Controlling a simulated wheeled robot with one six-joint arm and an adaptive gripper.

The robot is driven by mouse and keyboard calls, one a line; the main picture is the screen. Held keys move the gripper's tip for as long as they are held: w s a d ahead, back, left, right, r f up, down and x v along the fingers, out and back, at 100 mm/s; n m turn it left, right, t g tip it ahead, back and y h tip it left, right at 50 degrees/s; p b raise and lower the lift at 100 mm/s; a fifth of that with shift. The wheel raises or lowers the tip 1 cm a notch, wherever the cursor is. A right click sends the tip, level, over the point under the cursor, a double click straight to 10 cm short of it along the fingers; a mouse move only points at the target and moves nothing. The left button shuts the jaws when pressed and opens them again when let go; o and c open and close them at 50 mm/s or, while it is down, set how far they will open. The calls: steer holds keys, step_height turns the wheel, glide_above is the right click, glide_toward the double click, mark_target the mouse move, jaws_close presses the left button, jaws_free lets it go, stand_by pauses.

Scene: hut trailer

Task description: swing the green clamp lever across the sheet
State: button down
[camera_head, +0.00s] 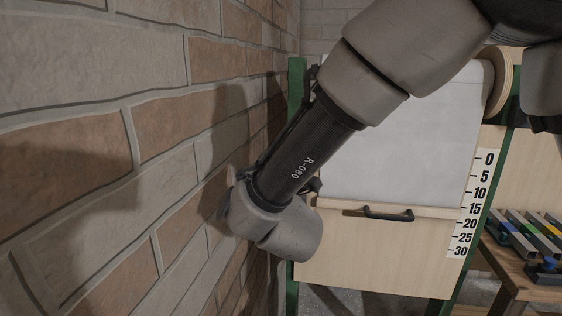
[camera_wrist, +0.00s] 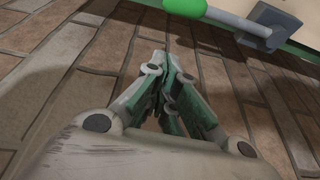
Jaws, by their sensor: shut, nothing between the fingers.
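The green clamp lever (camera_wrist: 186,7) shows at the top of the wrist view. It is a rounded bright green grip on a pale rod that runs right to a grey block (camera_wrist: 268,25). My gripper (camera_wrist: 165,68) is shut and empty, its fingertips just below the green grip in the picture; I cannot tell whether they touch it. In the head view a white sheet (camera_head: 400,150) hangs from a roll down a pale wooden board (camera_head: 375,262). My arm crosses in front of its left side and hides the lever and most of my gripper there.
A brick wall (camera_head: 100,150) runs close along the left, beside my wrist. The board has green side posts (camera_head: 296,90), a black handle (camera_head: 387,213) and a number scale (camera_head: 469,205). A wooden table (camera_head: 535,290) with several coloured bars stands at right.

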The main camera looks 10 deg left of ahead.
steer(key=shift+s+a+f, duration=0.15)
steer(key=shift+s+a, duration=0.1)
steer(key=shift+s, duration=0.2)
steer(key=w, duration=0.9)
steer(key=shift+w+d, duration=0.2)
steer(key=shift+w, duration=0.1)
